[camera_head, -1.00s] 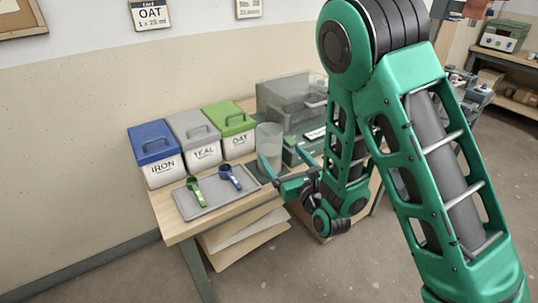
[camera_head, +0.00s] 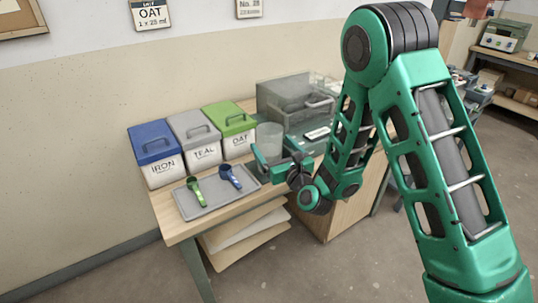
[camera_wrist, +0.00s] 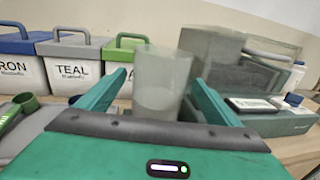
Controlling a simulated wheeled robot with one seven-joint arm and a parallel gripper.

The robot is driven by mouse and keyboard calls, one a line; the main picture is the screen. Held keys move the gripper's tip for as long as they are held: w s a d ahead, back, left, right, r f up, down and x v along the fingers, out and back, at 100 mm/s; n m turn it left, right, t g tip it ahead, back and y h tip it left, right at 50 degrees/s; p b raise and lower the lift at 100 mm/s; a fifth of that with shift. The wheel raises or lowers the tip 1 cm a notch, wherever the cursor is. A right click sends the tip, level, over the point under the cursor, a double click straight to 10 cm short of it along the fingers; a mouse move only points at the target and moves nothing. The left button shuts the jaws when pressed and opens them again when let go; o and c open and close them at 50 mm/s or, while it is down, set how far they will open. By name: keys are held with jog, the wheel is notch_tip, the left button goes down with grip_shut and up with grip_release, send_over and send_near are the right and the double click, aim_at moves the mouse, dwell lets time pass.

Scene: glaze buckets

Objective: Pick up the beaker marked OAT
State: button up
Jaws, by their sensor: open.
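A clear beaker (camera_head: 269,139) with pale content stands upright on the table, just right of the green-lidded OAT bucket (camera_head: 236,144). In the wrist view the beaker (camera_wrist: 159,85) stands between the two green fingers of my gripper (camera_wrist: 160,95), with a gap visible on each side. No marking on the beaker is readable. My gripper (camera_head: 273,160) is open around or just in front of the beaker; I cannot tell how deep it sits between the fingers. The OAT bucket's label is mostly hidden behind the left finger in the wrist view.
Blue-lidded IRON (camera_head: 160,168) and grey-lidded TEAL (camera_head: 204,154) buckets stand to the left. A grey tray (camera_head: 208,207) with a green scoop (camera_head: 194,190) and a blue scoop (camera_head: 230,175) lies in front. A grey box (camera_head: 284,92) and a scale (camera_head: 318,133) stand to the right.

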aim_at(265, 134)
jog(key=shift+w+a, duration=0.15)
jog(key=shift+w, duration=0.2)
jog(key=shift+w+r, duration=0.2)
jog(key=shift+w, duration=0.05)
jog(key=shift+w+a+f, duration=0.15)
jog(key=shift+a+f, duration=0.1)
jog(key=shift+f, duration=0.15)
jog(key=shift+w+a+f, duration=0.1)
jog(key=shift+w+a, duration=0.1)
jog(key=shift+w, duration=0.1)
jog(key=shift+w+a+r, duration=0.1)
jog(key=shift+w+r, duration=0.4)
jog(key=c, duration=2.1)
jog(key=shift+o, duration=0.2)
jog(key=shift+s+a+f, duration=0.1)
jog(key=shift+s+f, duration=0.05)
